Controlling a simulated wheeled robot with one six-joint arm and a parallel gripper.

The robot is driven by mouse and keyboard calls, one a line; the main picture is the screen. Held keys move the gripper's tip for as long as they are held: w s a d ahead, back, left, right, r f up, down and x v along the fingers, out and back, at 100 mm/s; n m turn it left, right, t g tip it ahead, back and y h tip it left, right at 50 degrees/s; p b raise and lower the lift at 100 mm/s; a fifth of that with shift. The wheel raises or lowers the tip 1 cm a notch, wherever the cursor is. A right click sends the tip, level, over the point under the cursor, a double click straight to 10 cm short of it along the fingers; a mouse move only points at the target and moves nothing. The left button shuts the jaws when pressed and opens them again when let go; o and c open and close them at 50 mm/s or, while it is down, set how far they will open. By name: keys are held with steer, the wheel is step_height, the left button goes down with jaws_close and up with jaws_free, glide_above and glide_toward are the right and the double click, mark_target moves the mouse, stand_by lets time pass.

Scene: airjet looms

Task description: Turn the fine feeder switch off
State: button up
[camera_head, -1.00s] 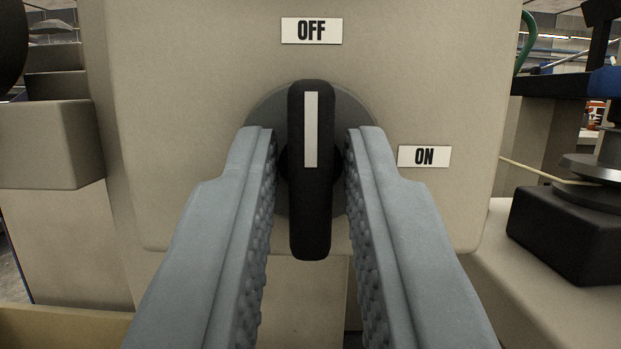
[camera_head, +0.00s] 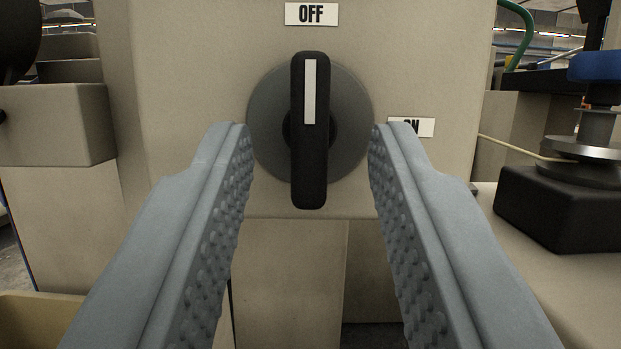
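The fine feeder switch (camera_head: 310,170) is a black upright knob on a round grey base plate (camera_head: 265,115), on the front of a beige box. Its white stripe stands vertical, its upper end toward the OFF label (camera_head: 312,14) above. The ON label (camera_head: 420,127) is at the right of the plate, partly hidden by my right finger. My gripper (camera_head: 308,132) is open, its two grey studded fingers on either side of the knob with a clear gap on both sides. It holds nothing.
The beige box (camera_head: 180,110) carries the switch. A black block with a metal disc (camera_head: 565,205) stands at the right, and a thin yarn runs to it. A beige housing (camera_head: 55,125) is at the left. A green hose (camera_head: 522,30) hangs at the upper right.

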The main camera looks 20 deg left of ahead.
steer(key=v, duration=1.5)
steer(key=shift+s+f, duration=0.2)
steer(key=shift+s, duration=0.1)
steer(key=shift+d+r, duration=0.1)
steer(key=shift+r, duration=0.05)
steer(key=s+a+r+m+g+h, duration=0.1)
steer(key=s+r+h, duration=0.2)
steer(key=s+r, duration=0.5)
steer(key=s+a+r+m+h, duration=0.1)
steer(key=s+r+h, duration=0.25)
steer(key=r, duration=0.85)
steer(key=s+a+r+m+g, duration=0.1)
steer(key=s+r, duration=0.2)
steer(key=s, duration=1)
steer(key=s+a+r+g, duration=0.2)
steer(key=s+r, duration=0.2)
steer(key=s, duration=0.8)
steer(key=shift+s+r+m, duration=0.3)
steer(key=shift+s+m, duration=0.1)
steer(key=shift+a+h, duration=0.15)
steer(key=shift+h, duration=0.1)
